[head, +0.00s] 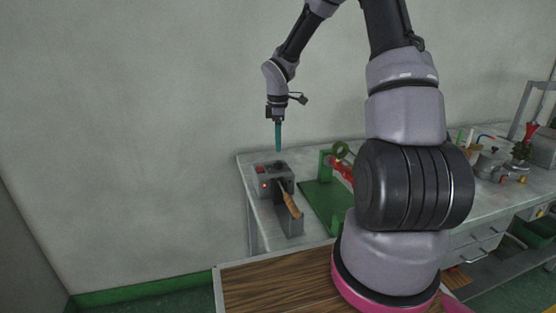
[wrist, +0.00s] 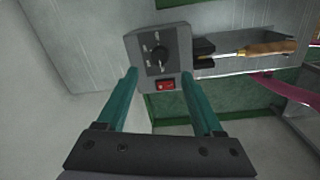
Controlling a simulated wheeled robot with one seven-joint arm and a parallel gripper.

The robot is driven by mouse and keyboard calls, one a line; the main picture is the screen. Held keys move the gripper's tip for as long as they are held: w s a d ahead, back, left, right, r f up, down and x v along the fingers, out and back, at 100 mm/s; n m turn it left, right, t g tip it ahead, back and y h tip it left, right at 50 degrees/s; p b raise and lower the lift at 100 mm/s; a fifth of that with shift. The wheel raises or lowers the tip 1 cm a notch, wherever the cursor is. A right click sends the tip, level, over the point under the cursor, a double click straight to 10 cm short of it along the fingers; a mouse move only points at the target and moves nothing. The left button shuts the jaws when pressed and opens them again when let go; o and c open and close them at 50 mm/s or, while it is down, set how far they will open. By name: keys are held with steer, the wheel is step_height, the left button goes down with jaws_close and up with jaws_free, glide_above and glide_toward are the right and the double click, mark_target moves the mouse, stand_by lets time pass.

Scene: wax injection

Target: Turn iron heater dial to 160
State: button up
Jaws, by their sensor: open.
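The iron heater (head: 273,179) is a grey box on the left end of the grey workbench, with a small red light on its front. The marks are too small to read. My gripper (head: 278,150) points down above the heater, apart from it. In the wrist view its teal fingers (wrist: 160,88) are spread open with nothing between them, on either side of the switch.
The iron with a wooden handle (head: 291,204) rests in a holder beside the heater; it also shows in the wrist view (wrist: 265,48). A green tool with a red part (head: 341,170) stands to the right. A wooden surface (head: 275,285) lies in front. Free space is left of the bench.

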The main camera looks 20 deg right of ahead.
mark_target(278, 162)
steer(key=f, duration=0.7)
steer(key=shift+w+f, duration=0.2)
steer(key=shift+f, duration=0.1)
jaws_close()
